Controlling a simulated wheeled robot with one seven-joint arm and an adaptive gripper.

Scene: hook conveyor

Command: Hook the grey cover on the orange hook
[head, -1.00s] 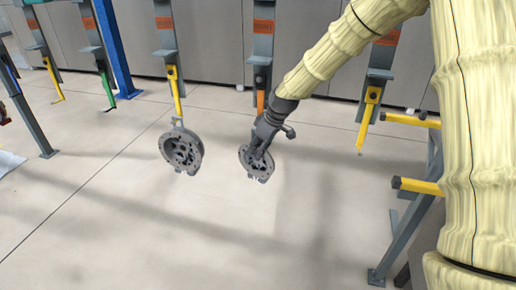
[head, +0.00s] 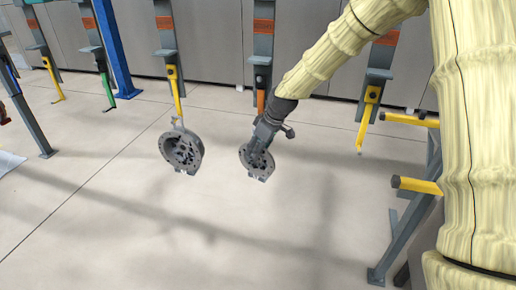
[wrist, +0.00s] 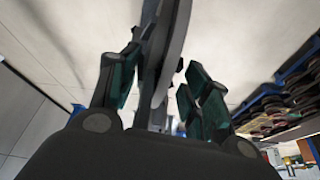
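The grey cover (head: 257,165), a round, flat part with holes, hangs upright just below the orange hook (head: 261,101) in the head view. My gripper (head: 262,146) is at its upper part, and it hides where hook and cover meet, so I cannot tell whether they touch. In the wrist view the cover (wrist: 166,62) stands edge-on between the two fingers of my gripper (wrist: 160,100). The fingers look spread, with a gap on the right side of the cover.
A similar grey cover (head: 183,151) hangs from a yellow hook (head: 175,92) to the left. Another yellow hook (head: 367,115) to the right is empty. A grey stand with yellow bars (head: 418,187) is at the right. The floor below is clear.

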